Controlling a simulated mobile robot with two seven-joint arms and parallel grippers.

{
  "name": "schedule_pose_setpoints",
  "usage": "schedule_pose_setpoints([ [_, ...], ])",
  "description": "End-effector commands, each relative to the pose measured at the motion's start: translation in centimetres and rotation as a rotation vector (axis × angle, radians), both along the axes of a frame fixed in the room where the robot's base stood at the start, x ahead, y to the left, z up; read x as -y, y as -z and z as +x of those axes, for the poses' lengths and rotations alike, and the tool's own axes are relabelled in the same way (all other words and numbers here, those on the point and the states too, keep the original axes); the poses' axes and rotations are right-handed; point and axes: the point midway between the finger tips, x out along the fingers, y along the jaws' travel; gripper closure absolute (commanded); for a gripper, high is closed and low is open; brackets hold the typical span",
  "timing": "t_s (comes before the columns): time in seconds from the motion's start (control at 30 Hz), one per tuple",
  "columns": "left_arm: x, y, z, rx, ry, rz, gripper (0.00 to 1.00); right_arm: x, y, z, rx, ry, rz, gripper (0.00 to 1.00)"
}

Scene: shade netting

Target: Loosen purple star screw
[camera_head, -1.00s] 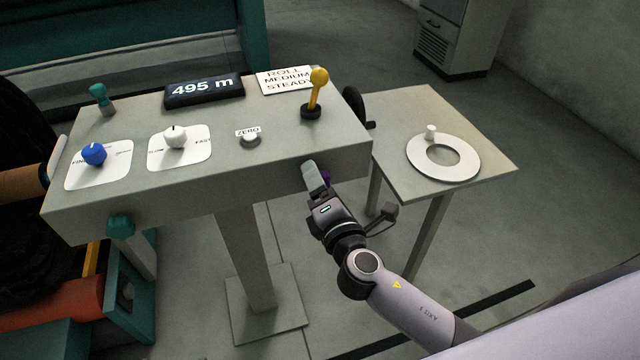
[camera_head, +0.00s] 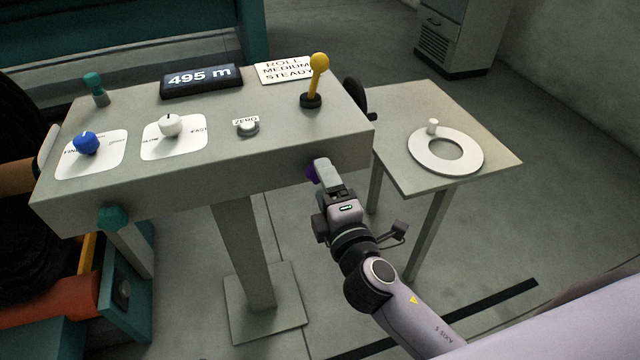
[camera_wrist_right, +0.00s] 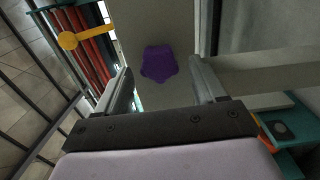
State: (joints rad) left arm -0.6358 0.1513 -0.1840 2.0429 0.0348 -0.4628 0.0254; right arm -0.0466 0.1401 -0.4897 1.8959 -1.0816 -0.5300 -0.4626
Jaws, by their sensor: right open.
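The purple star screw (camera_head: 313,171) sits on the front face of the grey console, near its right end. In the head view it is partly hidden behind my right gripper (camera_head: 322,168). In the right wrist view the purple star screw (camera_wrist_right: 159,64) shows whole, as a rounded star shape. It lies between and beyond the two fingers of my right gripper (camera_wrist_right: 160,88), nearer the left one. The fingers are spread apart and hold nothing. My left gripper is not in view.
The console (camera_head: 200,180) carries a blue knob (camera_head: 86,142), a white knob (camera_head: 170,125), a ZERO button (camera_head: 246,126) and a yellow lever (camera_head: 317,75). A side table (camera_head: 405,175) with a white ring (camera_head: 420,160) stands to the right. A black handwheel (camera_head: 356,98) is at the console's right end.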

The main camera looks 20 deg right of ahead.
Motion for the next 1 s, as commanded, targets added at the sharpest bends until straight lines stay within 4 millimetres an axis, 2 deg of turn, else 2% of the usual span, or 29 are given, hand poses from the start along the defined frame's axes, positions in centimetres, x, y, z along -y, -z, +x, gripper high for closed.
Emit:
schedule_pose_setpoints([
  [0.03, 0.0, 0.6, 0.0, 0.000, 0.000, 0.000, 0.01, 0.0, 0.2, 0.0, 0.000, 0.000, 0.053, 0.30],
  [0.1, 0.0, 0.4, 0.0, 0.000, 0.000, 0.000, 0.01, 0.0, -0.1, 0.0, -0.002, -0.001, 0.075, 0.30],
  [0.37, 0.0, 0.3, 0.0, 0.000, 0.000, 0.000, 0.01, 0.0, -0.1, 0.1, -0.001, -0.001, 0.068, 0.30],
  [0.8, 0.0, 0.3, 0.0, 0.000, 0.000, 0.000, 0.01, -0.1, -0.1, 2.4, -0.001, -0.001, 0.066, 0.30],
  [1.0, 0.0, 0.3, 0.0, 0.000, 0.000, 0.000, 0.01, -0.1, -0.1, 2.5, -0.002, -0.001, 0.066, 0.30],
])
